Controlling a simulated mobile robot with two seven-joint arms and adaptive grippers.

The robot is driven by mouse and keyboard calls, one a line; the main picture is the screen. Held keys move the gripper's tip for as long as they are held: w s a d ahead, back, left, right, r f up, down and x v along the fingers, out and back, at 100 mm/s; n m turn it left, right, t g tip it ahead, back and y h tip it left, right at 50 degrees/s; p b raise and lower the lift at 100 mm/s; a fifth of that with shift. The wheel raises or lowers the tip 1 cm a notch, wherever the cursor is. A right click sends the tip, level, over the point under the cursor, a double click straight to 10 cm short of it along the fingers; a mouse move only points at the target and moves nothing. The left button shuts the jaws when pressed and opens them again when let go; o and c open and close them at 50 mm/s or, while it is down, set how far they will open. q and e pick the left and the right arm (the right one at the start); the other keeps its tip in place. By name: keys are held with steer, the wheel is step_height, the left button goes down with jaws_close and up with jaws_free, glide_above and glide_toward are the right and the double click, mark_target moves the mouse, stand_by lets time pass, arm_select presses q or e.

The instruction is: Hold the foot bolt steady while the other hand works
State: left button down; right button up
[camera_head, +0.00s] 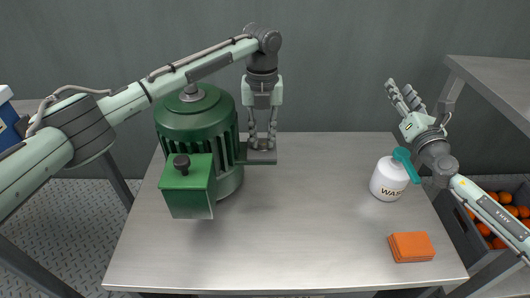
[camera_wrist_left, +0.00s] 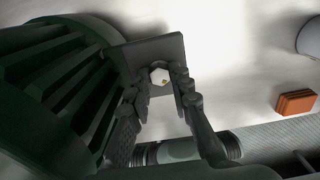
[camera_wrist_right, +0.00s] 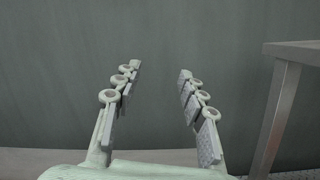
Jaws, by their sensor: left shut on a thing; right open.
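In the left wrist view the foot bolt (camera_wrist_left: 159,77) is a pale hexagonal head on the foot plate (camera_wrist_left: 168,48). My left gripper (camera_head: 262,139) points straight down over the plate. Its fingers (camera_wrist_left: 161,82) are shut on the bolt, one on each side of the head. In the head view the fingers hide the bolt. My right gripper (camera_head: 403,97) is open and empty, raised above the table's right back corner; its spread fingers show in the right wrist view (camera_wrist_right: 158,88).
A white wash bottle (camera_head: 386,184) with a teal top stands below my right gripper. An orange sponge-like block (camera_head: 411,246) lies near the table's front right. A grey shelf (camera_head: 490,72) and a dark crate of oranges (camera_head: 458,212) are at right. The table's middle (camera_head: 310,215) is clear.

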arm_select(q)
steer(key=shift+w+a, duration=0.1)
arm_select(e)
steer(key=s, duration=0.4)
steer(key=s+f, duration=0.1)
steer(key=s, duration=0.3)
steer(key=s+f, duration=0.1)
steer(key=s, duration=0.2)
steer(key=shift+s+d+f, duration=0.1)
steer(key=shift+s+d, duration=0.15)
steer(key=shift+s, duration=0.15)
arm_select(q)
steer(key=c, duration=1.3)
jaws_free()
step_height(320, 180, up, 12)
arm_select(e)
steer(key=shift+s, duration=0.1)
